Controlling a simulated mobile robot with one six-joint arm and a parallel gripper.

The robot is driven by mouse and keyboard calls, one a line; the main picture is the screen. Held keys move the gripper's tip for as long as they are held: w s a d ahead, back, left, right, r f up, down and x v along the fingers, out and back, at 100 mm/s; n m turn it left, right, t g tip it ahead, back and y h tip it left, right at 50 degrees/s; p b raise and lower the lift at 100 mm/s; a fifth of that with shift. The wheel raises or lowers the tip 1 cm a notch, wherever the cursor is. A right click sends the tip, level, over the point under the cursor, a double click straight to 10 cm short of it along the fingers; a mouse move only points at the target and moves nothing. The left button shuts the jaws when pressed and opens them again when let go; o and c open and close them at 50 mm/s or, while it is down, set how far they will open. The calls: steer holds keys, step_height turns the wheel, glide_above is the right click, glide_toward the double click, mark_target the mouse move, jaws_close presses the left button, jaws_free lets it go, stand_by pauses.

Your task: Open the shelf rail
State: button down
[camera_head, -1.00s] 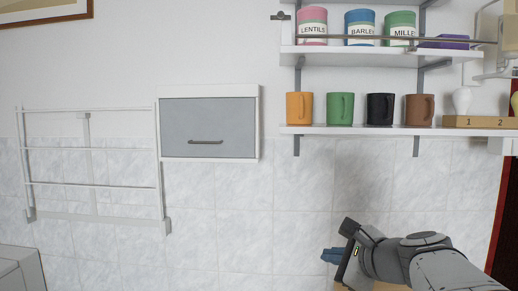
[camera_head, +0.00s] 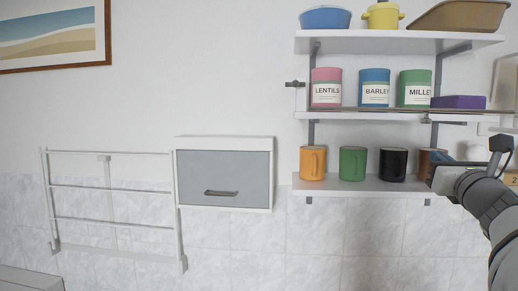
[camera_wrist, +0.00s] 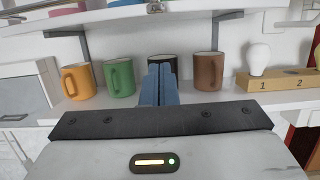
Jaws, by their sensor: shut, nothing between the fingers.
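The shelf rail (camera_head: 400,108) is a thin dark rod running along the front of the middle shelf (camera_head: 350,117), low in front of the canisters. A small dark metal fitting (camera_head: 293,84) sits on the wall left of that shelf. My gripper (camera_head: 447,157) is at the right, below the middle shelf and partly over the brown mug. In the wrist view its blue fingers (camera_wrist: 159,84) are together and empty, pointing at the shelf and covering part of the black mug (camera_wrist: 160,60). A small metal piece (camera_wrist: 155,8) shows at that view's top edge; I cannot tell whether it belongs to the rail.
Orange (camera_head: 313,162), green (camera_head: 352,163) and brown (camera_wrist: 208,71) mugs stand on the lower shelf. Lentils (camera_head: 326,88), barley (camera_head: 375,88) and millet (camera_head: 415,88) canisters and a purple box (camera_head: 458,102) stand on the middle shelf. A grey-doored cabinet (camera_head: 222,172) hangs left.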

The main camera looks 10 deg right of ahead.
mark_target(428, 122)
steer(key=w+d+r+p, duration=0.1)
steer(key=w+r+p, duration=0.3)
steer(key=r, duration=0.1)
steer(key=shift+r+b, duration=0.1)
steer(key=shift+b, duration=0.25)
steer(key=shift+s+a+r+b, duration=0.15)
steer(key=shift+s+r+b, duration=0.2)
steer(key=shift+r, duration=0.45)
steer(key=shift+f, duration=0.1)
